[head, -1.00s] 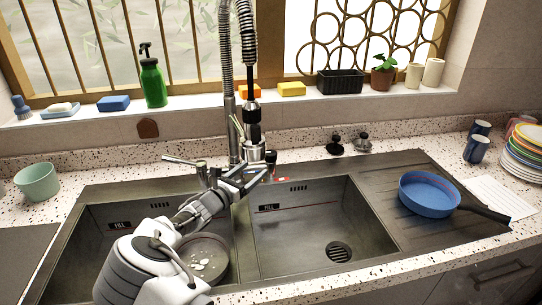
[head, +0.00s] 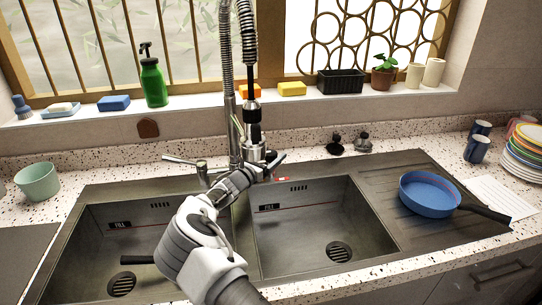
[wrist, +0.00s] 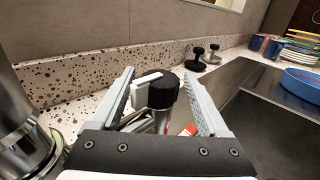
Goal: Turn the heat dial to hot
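The heat dial (wrist: 163,92) has a black round cap with a white lever or pointer on its left side. It stands behind the sink, near the tap. In the wrist view my gripper (wrist: 160,76) is open, with one finger on each side of the dial. The left finger is close to the white lever; I cannot tell if they touch. A red mark (wrist: 188,130) shows below and right of the cap; it is also a small red strip in the head view (head: 282,179). In the head view my gripper (head: 275,164) mostly hides the dial.
The metal tap (head: 235,130) stands close by on the left. Two knobs, one black (head: 335,146) and one grey (head: 362,143), stand right of the dial. A blue pan (head: 428,195) lies on the drainboard. The right basin (head: 310,230) is empty.

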